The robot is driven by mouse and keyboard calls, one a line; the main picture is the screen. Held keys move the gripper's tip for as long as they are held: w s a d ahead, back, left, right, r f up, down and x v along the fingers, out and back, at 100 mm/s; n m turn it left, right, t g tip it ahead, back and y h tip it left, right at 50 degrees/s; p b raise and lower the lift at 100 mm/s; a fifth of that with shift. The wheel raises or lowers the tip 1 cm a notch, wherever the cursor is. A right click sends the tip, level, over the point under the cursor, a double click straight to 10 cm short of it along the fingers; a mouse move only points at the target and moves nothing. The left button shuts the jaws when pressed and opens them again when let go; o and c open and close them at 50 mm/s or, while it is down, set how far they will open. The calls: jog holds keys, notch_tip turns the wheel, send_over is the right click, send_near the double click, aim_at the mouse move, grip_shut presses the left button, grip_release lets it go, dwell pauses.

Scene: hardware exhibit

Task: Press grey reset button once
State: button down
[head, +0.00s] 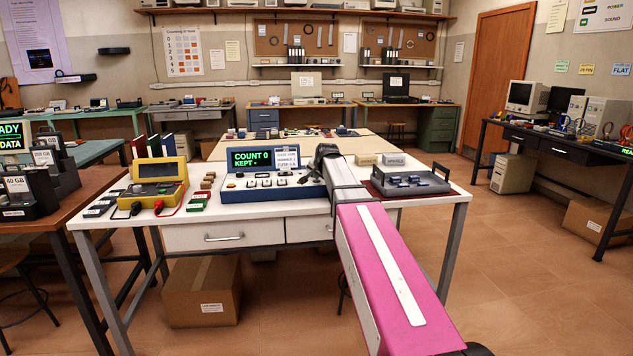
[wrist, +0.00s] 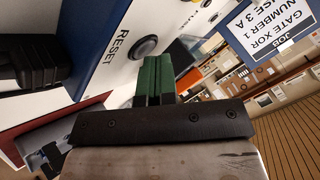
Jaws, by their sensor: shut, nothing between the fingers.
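The blue console (head: 275,191) stands on the white table, with a screen (head: 251,159) reading "COUNT 0 KEPT -". In the wrist view, a round dark grey button (wrist: 146,46) in a ring sits on the console's white top face beside the printed word "RESET" (wrist: 117,48). My gripper (wrist: 156,58) is shut and empty, its green fingertips close to the button's lower edge in that view. I cannot tell whether they touch it. In the head view, my gripper (head: 322,157) is at the console's right end and hides the reset button.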

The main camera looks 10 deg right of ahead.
aim_at(318, 181)
jog(key=shift+r, duration=0.9)
jog(key=shift+r, duration=2.5)
